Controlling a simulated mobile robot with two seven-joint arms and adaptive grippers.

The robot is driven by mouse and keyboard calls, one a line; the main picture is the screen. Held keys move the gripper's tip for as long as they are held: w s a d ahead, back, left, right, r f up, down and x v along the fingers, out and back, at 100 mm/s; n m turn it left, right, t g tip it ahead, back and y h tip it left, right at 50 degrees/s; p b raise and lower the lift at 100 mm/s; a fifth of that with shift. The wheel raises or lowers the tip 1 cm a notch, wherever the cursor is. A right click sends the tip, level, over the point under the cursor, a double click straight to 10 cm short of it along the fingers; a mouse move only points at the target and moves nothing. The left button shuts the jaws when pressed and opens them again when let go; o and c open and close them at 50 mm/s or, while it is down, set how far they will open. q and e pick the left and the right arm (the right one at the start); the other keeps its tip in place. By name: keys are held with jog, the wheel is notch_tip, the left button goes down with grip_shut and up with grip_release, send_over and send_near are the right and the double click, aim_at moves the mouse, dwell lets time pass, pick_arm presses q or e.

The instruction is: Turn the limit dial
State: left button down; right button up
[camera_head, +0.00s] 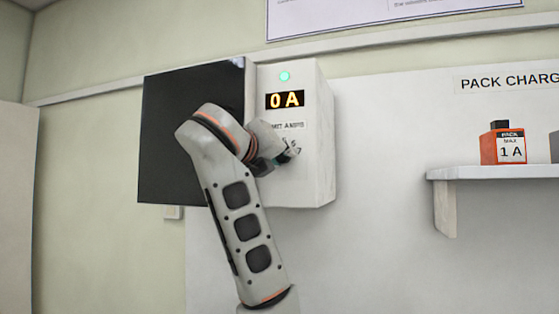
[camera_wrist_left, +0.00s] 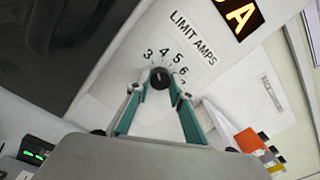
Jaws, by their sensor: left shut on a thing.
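The limit dial (camera_wrist_left: 160,78) is a small round black knob on the white box (camera_head: 318,130), under the printed words LIMIT AMPS. Numbers from 3 to 7 show around it in the left wrist view; its exact setting is too small to tell. My left gripper (camera_wrist_left: 160,92) is shut on the dial, one finger on each side. In the head view, my left gripper (camera_head: 284,157) is at the box's front, and its wrist hides the dial. The box's display (camera_head: 285,100) reads 0 A, with a green light (camera_head: 285,76) above it. My right gripper is not in view.
A dark panel (camera_head: 165,130) is at the box's left, partly behind my left arm. A wall shelf (camera_head: 500,173) at the right carries an orange pack (camera_head: 489,150) labelled MAX 1 A. The wall between box and shelf is clear.

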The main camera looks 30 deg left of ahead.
pick_arm(q)
jog(key=m, duration=0.2)
jog(key=shift+m+b, duration=0.3)
jog(key=shift+m, duration=0.1)
jog(key=m, duration=0.2)
jog(key=shift+m, duration=0.4)
jog(key=m, duration=0.3)
jog(key=shift+r, duration=0.1)
jog(key=m, duration=0.3)
jog(key=shift+m, duration=0.4)
jog(key=shift+m+y+p, duration=0.4)
jog(key=shift+m+p, duration=1.4)
jog(key=shift+m, duration=4.1)
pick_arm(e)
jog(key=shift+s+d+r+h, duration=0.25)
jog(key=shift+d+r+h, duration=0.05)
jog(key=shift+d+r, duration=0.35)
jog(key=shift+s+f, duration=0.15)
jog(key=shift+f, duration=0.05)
